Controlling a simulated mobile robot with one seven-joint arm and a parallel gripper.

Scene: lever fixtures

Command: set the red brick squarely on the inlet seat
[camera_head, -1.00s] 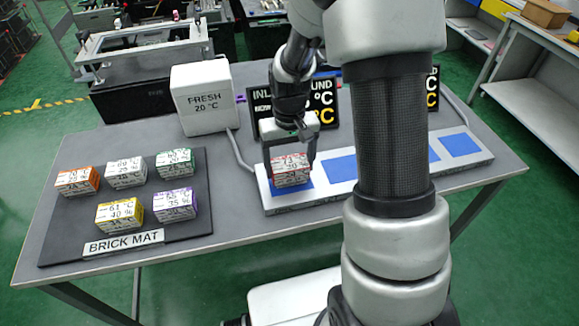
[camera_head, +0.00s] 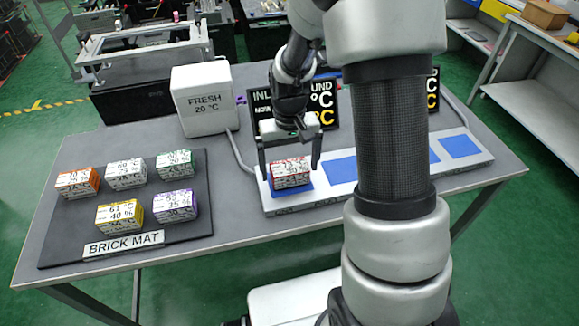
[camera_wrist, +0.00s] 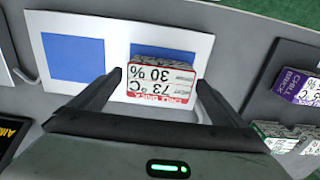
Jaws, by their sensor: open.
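The red brick (camera_head: 291,173) stands on the leftmost blue seat (camera_head: 302,192) of the white rail, beside the inlet sign. In the wrist view the brick (camera_wrist: 158,84) covers much of that seat, with blue (camera_wrist: 165,51) showing along one side. The brick looks about lined up with the seat. My gripper (camera_head: 290,172) is open, its fingers on either side of the brick. In the wrist view my gripper (camera_wrist: 157,84) shows gaps between both fingers and the brick.
The white rail (camera_head: 400,178) has several more blue seats to the right, partly hidden by my arm. A black brick mat (camera_head: 75,228) with several coloured bricks lies at left.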

